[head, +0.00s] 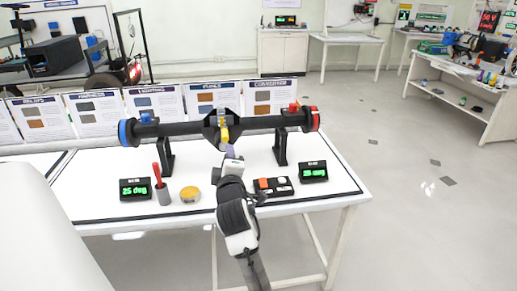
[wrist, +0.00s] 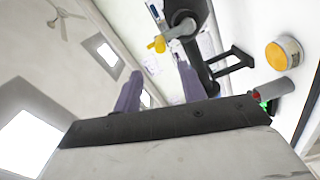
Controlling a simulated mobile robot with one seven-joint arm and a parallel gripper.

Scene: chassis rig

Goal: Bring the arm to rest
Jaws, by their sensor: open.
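My gripper (wrist: 158,88) is open in the wrist view, with two purple fingers apart and nothing between them. In the head view my arm (head: 236,215) reaches forward over the front of the white table (head: 320,196), and the gripper (head: 228,150) is near the middle of the black chassis bar, just in front of the yellow part (head: 224,134). I cannot tell whether it touches. The black bar (head: 178,129) lies level on two black stands, with a blue ring (head: 124,132) at its left end and a red ring (head: 315,119) at its right end.
On the table stand two green displays (head: 135,190) (head: 313,172), a red-handled tool in a grey cup (head: 163,195), a yellow-topped tin (head: 190,194) and a black box with buttons (head: 272,187). Info cards (head: 155,105) line the back. Open floor (head: 410,220) lies to the right.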

